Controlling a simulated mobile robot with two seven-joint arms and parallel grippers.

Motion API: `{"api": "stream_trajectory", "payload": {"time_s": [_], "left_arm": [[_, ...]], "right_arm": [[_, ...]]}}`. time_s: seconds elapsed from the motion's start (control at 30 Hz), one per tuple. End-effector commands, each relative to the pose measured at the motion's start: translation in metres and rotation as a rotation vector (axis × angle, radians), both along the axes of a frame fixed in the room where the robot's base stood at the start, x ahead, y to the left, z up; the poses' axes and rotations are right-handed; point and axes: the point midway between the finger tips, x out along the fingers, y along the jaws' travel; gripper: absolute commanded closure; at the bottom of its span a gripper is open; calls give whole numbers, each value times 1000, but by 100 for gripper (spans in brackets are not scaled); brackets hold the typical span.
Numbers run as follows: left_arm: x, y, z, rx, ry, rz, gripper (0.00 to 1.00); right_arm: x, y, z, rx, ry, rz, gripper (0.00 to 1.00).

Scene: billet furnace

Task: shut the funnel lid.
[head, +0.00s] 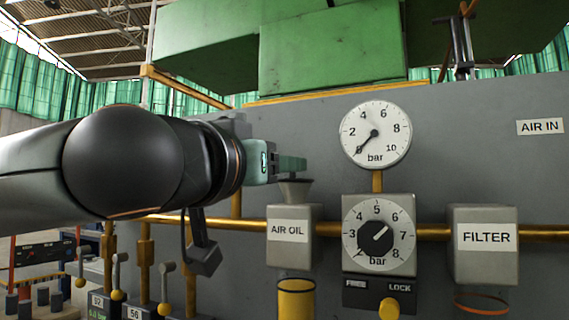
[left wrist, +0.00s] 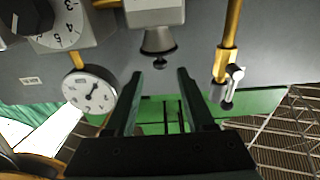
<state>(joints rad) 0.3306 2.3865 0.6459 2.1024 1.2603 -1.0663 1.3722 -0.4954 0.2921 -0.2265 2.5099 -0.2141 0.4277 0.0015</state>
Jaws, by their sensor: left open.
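The grey funnel (head: 295,190) stands upright on top of the AIR OIL box (head: 290,250). In the left wrist view, the funnel (left wrist: 158,40) appears upside down, with a small dark knob (left wrist: 160,62) just beyond its wide rim. I cannot tell the lid's outline or whether it lies on the rim. My left gripper (head: 290,163) is just above the funnel and hides what is directly over its mouth. In the left wrist view, its two fingers (left wrist: 160,73) are apart with nothing gripped, and the knob appears between their tips. My right gripper is not in view.
A round pressure gauge (head: 375,134) stands right of my left gripper, above the regulator dial (head: 379,234). The FILTER box (head: 485,243) is further right. A brass pipe with a valve (left wrist: 228,75) is near the fingers in the wrist view. The grey panel lies behind.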

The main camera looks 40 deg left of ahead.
Motion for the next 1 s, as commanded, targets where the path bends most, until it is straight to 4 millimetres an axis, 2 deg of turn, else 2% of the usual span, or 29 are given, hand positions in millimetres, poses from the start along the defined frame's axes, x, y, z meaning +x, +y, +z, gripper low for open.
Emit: {"api": "stream_trajectory", "payload": {"time_s": [0.03,0.2,0.4,0.6,1.0], "left_arm": [[-13,-3,2,1,-6,-2,46],[-49,-12,-1,1,-6,-1,46],[-78,-18,-5,1,-4,1,46],[-87,-21,-7,0,-2,0,46],[-86,-21,-7,0,-1,0,46]], "right_arm": [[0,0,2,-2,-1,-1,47],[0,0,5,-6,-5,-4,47],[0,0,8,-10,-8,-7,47],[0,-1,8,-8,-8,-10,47],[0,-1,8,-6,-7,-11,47]]}}
